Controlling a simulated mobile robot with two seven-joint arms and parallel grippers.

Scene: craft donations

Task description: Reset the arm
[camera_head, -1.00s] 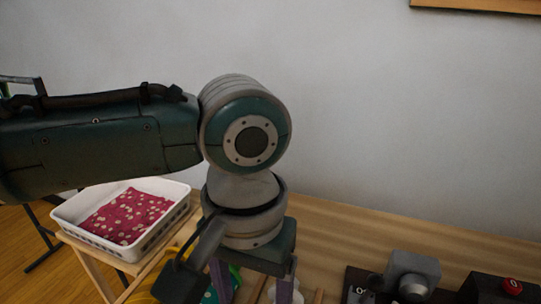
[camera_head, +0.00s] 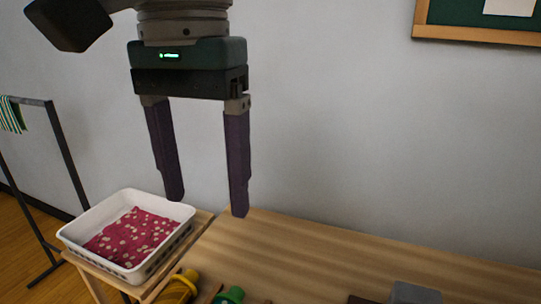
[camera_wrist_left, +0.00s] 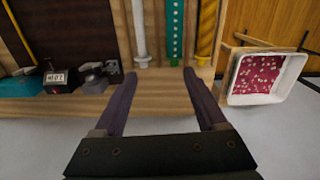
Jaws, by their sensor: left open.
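My left gripper (camera_head: 207,205) hangs in the middle left of the head view with its two purple fingers pointing down. It is open and empty, with a wide gap between the fingers. No thing is between the fingertips. My right gripper is in neither view.
A white basket (camera_head: 75,240) with a spotted red cloth (camera_head: 132,236) stands on a small wooden stand left of the table (camera_head: 300,245). Yellow (camera_head: 178,288) and green (camera_head: 230,295) items lie at the table's left end. A dark rack (camera_head: 65,150) stands far left.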

